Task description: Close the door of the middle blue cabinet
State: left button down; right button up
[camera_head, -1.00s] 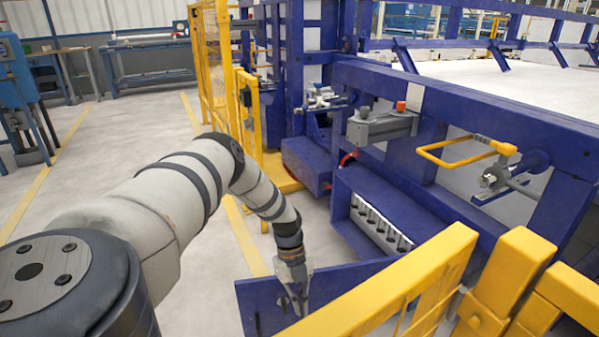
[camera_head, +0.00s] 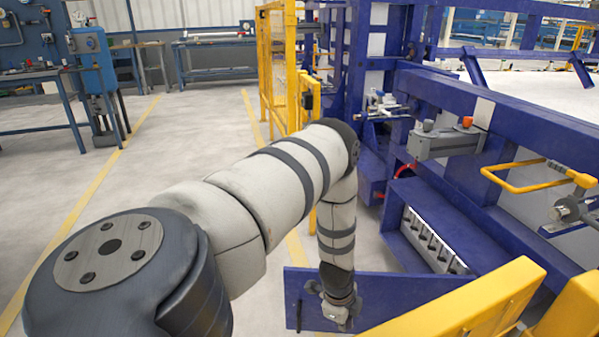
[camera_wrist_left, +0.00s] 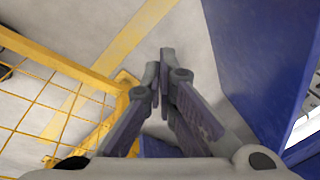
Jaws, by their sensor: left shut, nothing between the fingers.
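The middle blue cabinet (camera_head: 405,205) stands low against the blue frame, its front open onto a row of metal fittings (camera_head: 432,242). Its blue door (camera_head: 390,289) stands swung out toward the bottom of the head view, partly behind a yellow rail. A small dark handle (camera_head: 299,314) shows near its left edge. My left gripper (camera_head: 342,316) points down in front of the door, shut and empty. In the left wrist view the closed fingertips (camera_wrist_left: 166,62) are left of a large blue panel (camera_wrist_left: 262,60), seemingly the door; contact is unclear. My right gripper is not in view.
A yellow rail (camera_head: 470,305) crosses the lower right in front of the door. A yellow mesh fence (camera_head: 278,65) stands beyond my arm and shows in the wrist view (camera_wrist_left: 60,95). Grey floor (camera_head: 190,125) is clear to the left.

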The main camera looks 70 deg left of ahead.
pick_arm(q)
jog(key=s+a+r+n+t+y+p, duration=0.1)
jog(key=s+a+r+n+y, duration=0.1)
jog(key=s+a+n+y, duration=0.3)
jog(key=s+a+r+t+y, duration=0.1)
jog(key=s+a+r+y, duration=0.15)
jog(key=s, duration=0.35)
jog(key=b, duration=0.2)
send_near(297, 283)
jog(key=d+f+x, duration=0.1)
jog(key=x, duration=0.3)
jog(key=shift+w+a+r+y, duration=0.1)
jog(key=shift+w+a+y, duration=0.05)
jog(key=shift+a, duration=0.25)
jog(key=shift+w+a+r+y, duration=0.1)
jog(key=shift+w+a, duration=0.05)
jog(key=shift+a, duration=0.2)
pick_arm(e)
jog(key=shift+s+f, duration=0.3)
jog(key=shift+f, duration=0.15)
